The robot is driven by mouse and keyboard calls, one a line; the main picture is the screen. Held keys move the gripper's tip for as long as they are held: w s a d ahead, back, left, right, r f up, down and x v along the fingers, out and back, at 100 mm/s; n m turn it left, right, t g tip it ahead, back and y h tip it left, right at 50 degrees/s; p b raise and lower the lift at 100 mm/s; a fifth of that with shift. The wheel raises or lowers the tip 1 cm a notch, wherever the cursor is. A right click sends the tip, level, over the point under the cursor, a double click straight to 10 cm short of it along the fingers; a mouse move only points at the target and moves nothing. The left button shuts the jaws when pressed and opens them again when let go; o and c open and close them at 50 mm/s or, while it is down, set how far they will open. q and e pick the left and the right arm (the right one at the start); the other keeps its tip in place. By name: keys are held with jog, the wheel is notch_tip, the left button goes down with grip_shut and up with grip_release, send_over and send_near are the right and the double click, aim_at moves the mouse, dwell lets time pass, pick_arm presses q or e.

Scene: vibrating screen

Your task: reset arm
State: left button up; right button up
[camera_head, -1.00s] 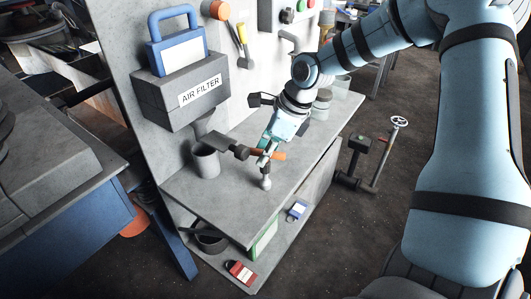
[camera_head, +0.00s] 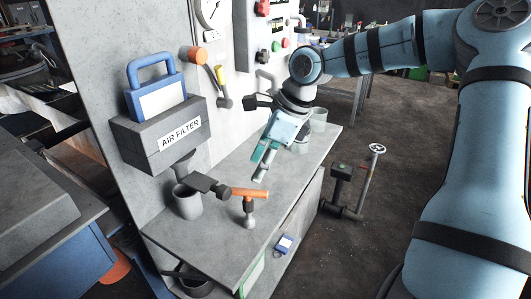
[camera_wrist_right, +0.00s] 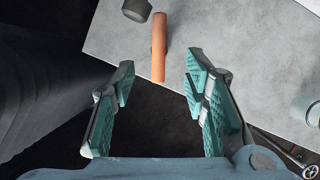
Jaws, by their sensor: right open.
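My right gripper (camera_head: 264,168) is open and empty above the grey workbench (camera_head: 215,236). It is just above and to the right of an orange handle (camera_head: 249,192) on a short grey stem (camera_head: 248,212). In the right wrist view, my two teal fingers (camera_wrist_right: 160,82) are spread apart. The orange handle (camera_wrist_right: 159,47) shows beyond the gap between them, with none of it gripped. My left gripper is not in view.
A grey AIR FILTER box (camera_head: 160,138) with a blue-handled unit (camera_head: 160,98) is on the panel at left. A grey cup (camera_head: 187,203) stands on the bench. A pipe with a valve wheel (camera_head: 377,149) stands on the floor at right.

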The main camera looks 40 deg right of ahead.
jog(key=v, duration=0.3)
dwell(0.5)
